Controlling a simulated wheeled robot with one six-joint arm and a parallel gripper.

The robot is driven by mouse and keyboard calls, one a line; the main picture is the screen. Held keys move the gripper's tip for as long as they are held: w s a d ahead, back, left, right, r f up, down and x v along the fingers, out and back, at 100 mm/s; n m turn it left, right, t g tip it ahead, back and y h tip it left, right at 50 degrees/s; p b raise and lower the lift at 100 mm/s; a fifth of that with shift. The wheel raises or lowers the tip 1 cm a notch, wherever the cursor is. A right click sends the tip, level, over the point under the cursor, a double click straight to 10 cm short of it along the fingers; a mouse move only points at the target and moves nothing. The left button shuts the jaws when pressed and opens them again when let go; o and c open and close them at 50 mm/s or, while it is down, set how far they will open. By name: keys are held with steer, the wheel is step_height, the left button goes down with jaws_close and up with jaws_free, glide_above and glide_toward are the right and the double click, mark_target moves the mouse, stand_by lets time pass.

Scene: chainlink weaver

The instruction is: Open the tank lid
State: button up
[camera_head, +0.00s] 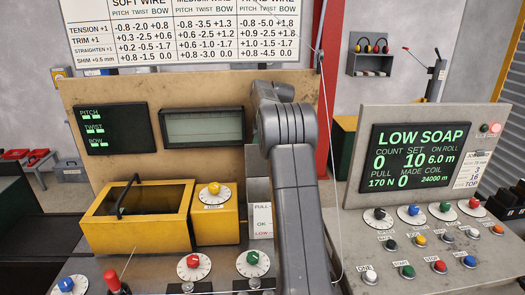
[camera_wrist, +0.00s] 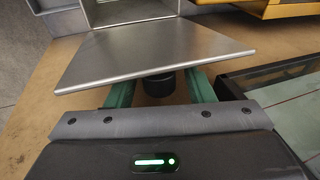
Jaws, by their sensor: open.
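The tank lid (camera_wrist: 155,50) is a flat silver plate across the upper middle of the wrist view. My gripper (camera_wrist: 158,88) is open, with one green finger on each side of a short dark cylinder (camera_wrist: 158,84) below the plate's near edge. The plate hides part of the fingers and cylinder; I cannot tell whether they touch. Beyond the plate is a silver walled box (camera_wrist: 130,10), seemingly the tank.
A brown backboard (camera_head: 110,175) carries a dark display (camera_head: 168,125), also beside my gripper in the wrist view (camera_wrist: 285,100). A yellow bin (camera_head: 135,235) and yellow dial box (camera_head: 215,222) stand left of my arm. A console (camera_head: 350,190) with knobs and buttons is at right.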

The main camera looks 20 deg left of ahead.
steer(key=v, duration=1.2)
steer(key=shift+r, duration=0.2)
steer(key=x, duration=1.4)
steer(key=shift+d, duration=0.1)
steer(key=shift+r, duration=0.15)
